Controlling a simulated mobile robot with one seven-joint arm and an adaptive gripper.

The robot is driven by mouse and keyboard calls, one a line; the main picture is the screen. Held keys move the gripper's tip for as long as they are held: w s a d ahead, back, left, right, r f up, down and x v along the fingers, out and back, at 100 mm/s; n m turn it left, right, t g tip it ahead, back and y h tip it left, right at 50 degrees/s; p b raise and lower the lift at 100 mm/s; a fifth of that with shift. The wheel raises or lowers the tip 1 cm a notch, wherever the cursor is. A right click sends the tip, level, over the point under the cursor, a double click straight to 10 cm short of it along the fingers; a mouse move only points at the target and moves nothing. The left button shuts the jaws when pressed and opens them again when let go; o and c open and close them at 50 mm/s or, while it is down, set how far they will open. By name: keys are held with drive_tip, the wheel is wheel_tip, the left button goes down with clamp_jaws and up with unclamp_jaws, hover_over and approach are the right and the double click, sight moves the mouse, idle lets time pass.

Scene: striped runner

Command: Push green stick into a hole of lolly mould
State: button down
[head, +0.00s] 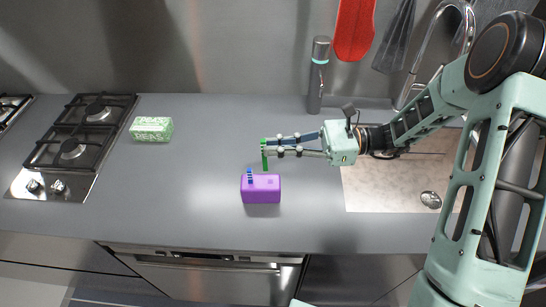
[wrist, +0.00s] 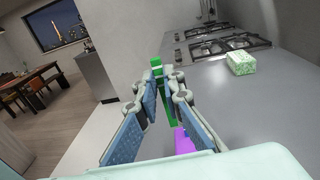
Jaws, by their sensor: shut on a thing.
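The purple lolly mould (head: 262,190) stands on the grey counter, left of the sink. A blue stick (head: 250,176) stands upright at its left end. My gripper (head: 266,146) is shut on the green stick (head: 265,160), which hangs upright above or just behind the mould's top. Whether its lower end touches the mould cannot be told. In the wrist view the green stick (wrist: 157,68) shows between the fingertips, and a bit of the purple mould (wrist: 182,140) shows below, mostly hidden by the fingers.
A green patterned box (head: 152,129) lies on the counter beside the gas hob (head: 85,125). A dark cylindrical bottle (head: 317,80) stands at the back by the wall. The sink (head: 400,185) is to the right.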

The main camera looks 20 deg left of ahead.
drive_tip(key=shift+m+t+y, duration=0.3)
drive_tip(key=shift+y, duration=0.1)
drive_tip(key=shift+w+d+f+b, duration=0.15)
drive_tip(key=shift+w+f+b, duration=0.15)
drive_tip(key=shift+f+b, duration=0.75)
drive_tip(key=shift+w+d+f+b, duration=0.1)
drive_tip(key=shift+w+f+b, duration=0.2)
drive_tip(key=shift+f+b, duration=0.7)
drive_tip(key=shift+w+d+f+b, duration=0.15)
drive_tip(key=shift+w+f+b, duration=0.15)
drive_tip(key=shift+f+b, duration=0.75)
drive_tip(key=shift+f+b, duration=1.5)
drive_tip(key=shift+f, duration=1.65)
drive_tip(key=c, duration=2.5)
unclamp_jaws()
drive_tip(key=o, duration=0.5)
drive_tip(key=shift+d, duration=0.15)
drive_tip(key=v, duration=1.1)
drive_tip(key=shift+w+d, duration=0.15)
drive_tip(key=shift+d, duration=0.25)
